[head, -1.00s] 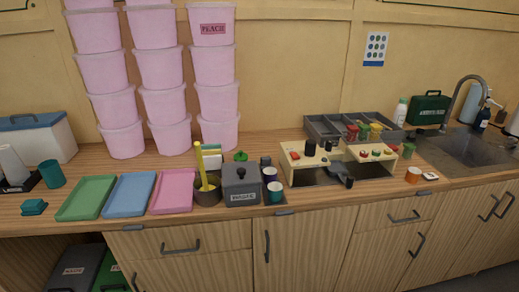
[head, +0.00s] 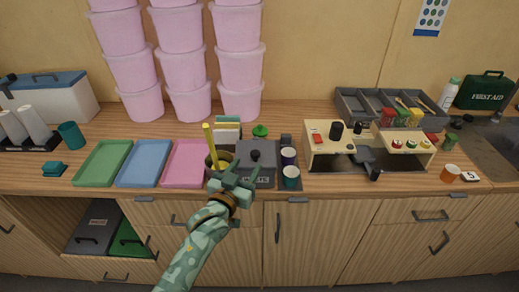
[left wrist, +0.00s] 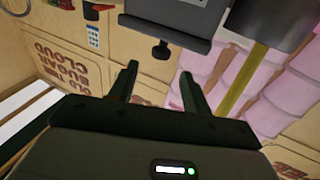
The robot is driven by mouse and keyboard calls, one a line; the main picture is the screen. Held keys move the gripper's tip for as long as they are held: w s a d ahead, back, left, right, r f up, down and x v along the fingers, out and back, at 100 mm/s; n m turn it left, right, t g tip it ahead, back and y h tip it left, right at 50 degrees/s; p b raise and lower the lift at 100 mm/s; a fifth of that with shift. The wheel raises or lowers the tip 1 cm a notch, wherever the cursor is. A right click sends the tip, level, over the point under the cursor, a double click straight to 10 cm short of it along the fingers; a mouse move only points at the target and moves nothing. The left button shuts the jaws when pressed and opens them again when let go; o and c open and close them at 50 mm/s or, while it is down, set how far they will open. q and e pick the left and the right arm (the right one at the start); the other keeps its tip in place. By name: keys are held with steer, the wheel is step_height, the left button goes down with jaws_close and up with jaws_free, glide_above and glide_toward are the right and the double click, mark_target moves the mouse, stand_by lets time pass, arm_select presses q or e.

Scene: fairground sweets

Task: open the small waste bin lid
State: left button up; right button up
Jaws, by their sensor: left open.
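The small waste bin (head: 262,178) is a dark grey box with a "WASTE" label, standing near the counter's front edge. Its lid (head: 263,157) is on and carries a black knob (head: 255,154). In the left wrist view the bin (left wrist: 180,12) appears upside down at the top, its knob (left wrist: 160,50) pointing down. My left gripper (head: 244,172) is open and empty in front of the bin, hiding part of its front. In the left wrist view its fingers (left wrist: 160,82) stand either side of the knob's line, apart from the knob. My right gripper is not in view.
Left of the bin stands a dark pot (head: 214,172) with a yellow-handled tool (head: 209,140). Two cups (head: 291,181) stand close on the right. Pink (head: 183,164), blue and green trays lie left. A wooden toy-like stand (head: 318,160) is farther right.

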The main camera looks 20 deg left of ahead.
mark_target(258, 148)
arm_select(q)
steer(key=w, duration=0.3)
steer(key=w+b, duration=0.1)
steer(key=w, duration=0.2)
steer(key=w+d, duration=0.1)
steer(key=w, duration=0.2)
steer(key=shift+w+b, duration=0.1)
steer(key=shift+b, duration=0.25)
jaws_close()
